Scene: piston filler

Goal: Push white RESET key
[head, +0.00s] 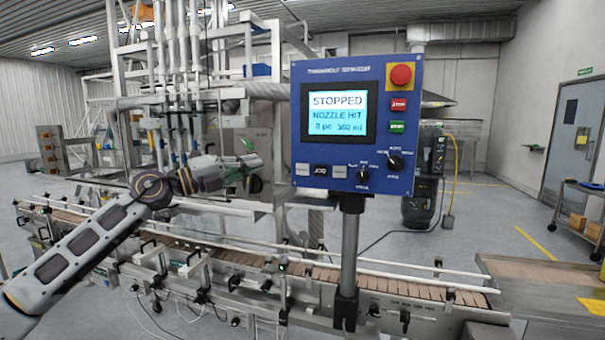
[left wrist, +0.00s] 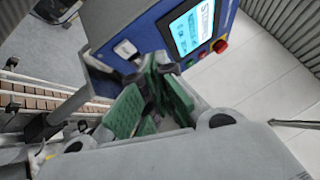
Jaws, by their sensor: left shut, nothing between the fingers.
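The blue control panel (head: 352,128) stands on a post. Along its lower left edge are a white key (head: 302,169), a black JOG key (head: 320,170) and a pale key (head: 339,171). The small labels on the pale keys are unreadable, so I cannot tell which is RESET. My left gripper (head: 258,164) is shut and empty, just left of the panel at about the height of the keys. In the left wrist view, the green-padded fingers (left wrist: 153,68) point at the panel's lower corner, close beside a white key (left wrist: 126,48). I cannot see any contact.
The screen (head: 338,113) reads STOPPED, NOZZLE HIT. A red mushroom button (head: 401,76), red key (head: 399,104), green key (head: 397,127) and two black knobs share the panel. The conveyor (head: 240,258) runs below. Filler nozzles and frame stand behind my left arm.

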